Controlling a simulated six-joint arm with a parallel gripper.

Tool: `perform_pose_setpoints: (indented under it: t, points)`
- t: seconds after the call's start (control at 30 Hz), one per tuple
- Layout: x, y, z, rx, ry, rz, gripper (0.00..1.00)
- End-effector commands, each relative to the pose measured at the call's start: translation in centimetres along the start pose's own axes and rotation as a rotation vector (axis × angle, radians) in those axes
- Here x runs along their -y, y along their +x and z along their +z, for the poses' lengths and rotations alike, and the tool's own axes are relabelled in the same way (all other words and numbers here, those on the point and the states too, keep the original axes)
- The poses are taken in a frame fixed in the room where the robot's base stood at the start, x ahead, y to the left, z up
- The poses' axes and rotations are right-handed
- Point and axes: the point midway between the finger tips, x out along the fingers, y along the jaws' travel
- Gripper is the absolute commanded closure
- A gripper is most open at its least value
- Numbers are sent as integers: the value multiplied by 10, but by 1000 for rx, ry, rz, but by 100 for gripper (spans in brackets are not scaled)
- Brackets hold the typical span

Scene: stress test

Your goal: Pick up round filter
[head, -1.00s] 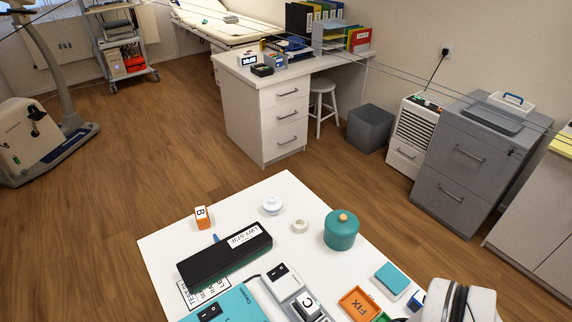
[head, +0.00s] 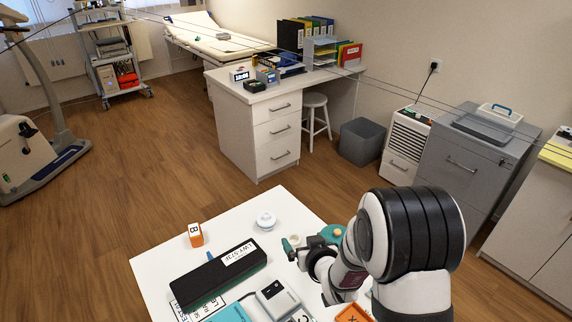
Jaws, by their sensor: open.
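A white round piece with a raised middle (head: 266,220), which looks like the round filter, lies near the far edge of the white table (head: 160,262). My gripper (head: 291,250) is open, with nothing seen between its fingers. In the picture it is below and to the right of the white round piece, apart from it. A teal fingertip shows at its left. How high the gripper is above the table I cannot tell.
A small pale ring (head: 294,239) is just beside my gripper. A teal pot (head: 331,232) is mostly hidden behind my arm. A black case (head: 222,275) and an orange block marked B (head: 195,235) are to the left. An orange tray (head: 352,313) is near the front.

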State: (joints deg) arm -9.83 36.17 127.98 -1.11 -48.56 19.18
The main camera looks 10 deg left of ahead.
Motion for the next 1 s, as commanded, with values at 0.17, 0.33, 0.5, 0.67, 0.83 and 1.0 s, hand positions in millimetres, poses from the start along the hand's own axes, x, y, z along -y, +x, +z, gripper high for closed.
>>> perform_pose_setpoints:
  t: [0.17,0.33,0.5,0.67,0.83,1.0]
  points:
    - [36,28,12,-153,-91,-123,0]
    - [45,55,7,-180,-105,-140,0]
    - [52,102,-1,-179,-106,-139,0]
    - [55,128,-5,-178,-106,-139,0]
    - [58,153,-8,-178,-106,-138,0]
    - [62,180,-12,-178,-106,-138,0]
